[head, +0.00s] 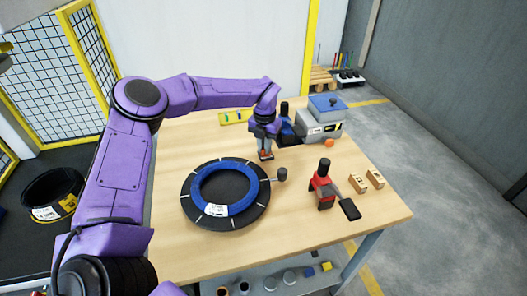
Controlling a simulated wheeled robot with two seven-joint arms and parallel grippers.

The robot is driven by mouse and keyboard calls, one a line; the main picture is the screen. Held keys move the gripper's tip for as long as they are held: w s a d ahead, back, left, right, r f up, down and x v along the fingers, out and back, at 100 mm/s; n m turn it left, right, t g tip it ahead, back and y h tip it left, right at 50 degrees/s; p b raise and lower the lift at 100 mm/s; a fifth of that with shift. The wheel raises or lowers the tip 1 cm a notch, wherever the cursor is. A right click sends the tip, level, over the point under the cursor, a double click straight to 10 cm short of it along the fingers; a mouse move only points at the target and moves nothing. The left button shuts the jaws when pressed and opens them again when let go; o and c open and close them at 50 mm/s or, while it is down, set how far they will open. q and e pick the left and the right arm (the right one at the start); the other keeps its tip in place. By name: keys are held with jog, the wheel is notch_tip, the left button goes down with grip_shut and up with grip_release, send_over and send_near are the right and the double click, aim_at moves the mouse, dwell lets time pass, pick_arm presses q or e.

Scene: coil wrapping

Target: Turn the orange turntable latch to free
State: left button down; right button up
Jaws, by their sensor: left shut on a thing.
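The black turntable (258,212) with white marks lies on the wooden table and bears a blue coil (252,188) with a white label. A dark knob (282,174) stands at its right edge. My left gripper (266,157) points down just beyond the turntable's upper right rim. It is shut on a small orange piece, which I take to be the orange turntable latch (265,153). The fingers hide much of it, and its turned angle cannot be made out. My right gripper is not in view.
A grey machine with a blue top (322,128) stands at the back right, with an orange knob (329,143) by it. The table's front is clear.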

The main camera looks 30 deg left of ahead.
pick_arm(q)
jog(key=n+b, duration=0.4)
jog(key=n, duration=0.1)
jog(key=shift+w+d+f, duration=0.1)
jog(key=shift+d+f, duration=0.05)
jog(key=shift+f, duration=0.05)
jog(key=shift+w+r+n+b, duration=0.1)
jog(key=shift+r+n+b, duration=0.1)
jog(key=shift+n+b, duration=1.15)
jog(key=shift+n, duration=0.25)
jog(key=c, duration=1.3)
grip_release()
jog(key=shift+c, duration=0.2)
jog(key=shift+o, duration=1.2)
jog(key=shift+f, duration=0.1)
notch_tip(320, 180, up, 11)
jog(key=shift+f, duration=0.2)
